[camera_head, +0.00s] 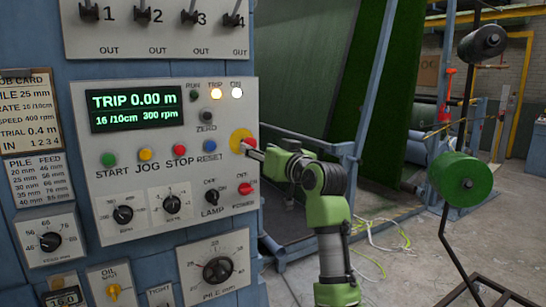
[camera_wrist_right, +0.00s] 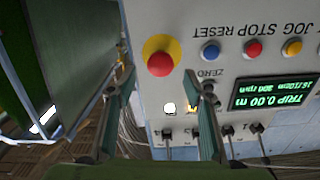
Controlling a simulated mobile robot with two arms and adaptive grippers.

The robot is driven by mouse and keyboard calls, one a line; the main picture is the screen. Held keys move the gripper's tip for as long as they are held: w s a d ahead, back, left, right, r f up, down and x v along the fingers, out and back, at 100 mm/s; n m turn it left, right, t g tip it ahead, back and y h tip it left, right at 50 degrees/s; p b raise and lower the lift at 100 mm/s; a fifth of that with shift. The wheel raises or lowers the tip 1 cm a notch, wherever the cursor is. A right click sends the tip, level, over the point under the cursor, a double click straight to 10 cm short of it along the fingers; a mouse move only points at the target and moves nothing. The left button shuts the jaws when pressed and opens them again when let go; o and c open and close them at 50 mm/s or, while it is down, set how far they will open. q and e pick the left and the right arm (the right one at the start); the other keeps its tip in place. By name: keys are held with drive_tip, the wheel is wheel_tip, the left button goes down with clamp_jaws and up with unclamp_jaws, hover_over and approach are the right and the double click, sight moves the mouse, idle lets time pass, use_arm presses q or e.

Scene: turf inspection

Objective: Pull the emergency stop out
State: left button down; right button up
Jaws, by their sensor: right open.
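The emergency stop is a red mushroom button on a round yellow plate (camera_head: 241,138), on the right side of the grey control panel (camera_head: 140,217). My right gripper (camera_head: 251,149) reaches it from the right and partly hides the red head in the head view. In the right wrist view the red button (camera_wrist_right: 160,64) shows clear on its yellow plate, upside down, just beyond the fingertips. My right gripper (camera_wrist_right: 161,76) is open, with one finger to each side of the button's line. I cannot tell whether it touches the button. My left gripper is not in view.
The panel display (camera_head: 137,108) reads TRIP 0.00 m. The blue reset button (camera_head: 210,146) and red stop button (camera_head: 180,150) sit left of the emergency stop; a red power switch (camera_head: 246,188) sits below. A green turf sheet (camera_head: 365,95) on a frame stands behind my arm.

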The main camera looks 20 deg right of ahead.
drive_tip(key=v, duration=0.7)
drive_tip(key=shift+s, duration=0.35)
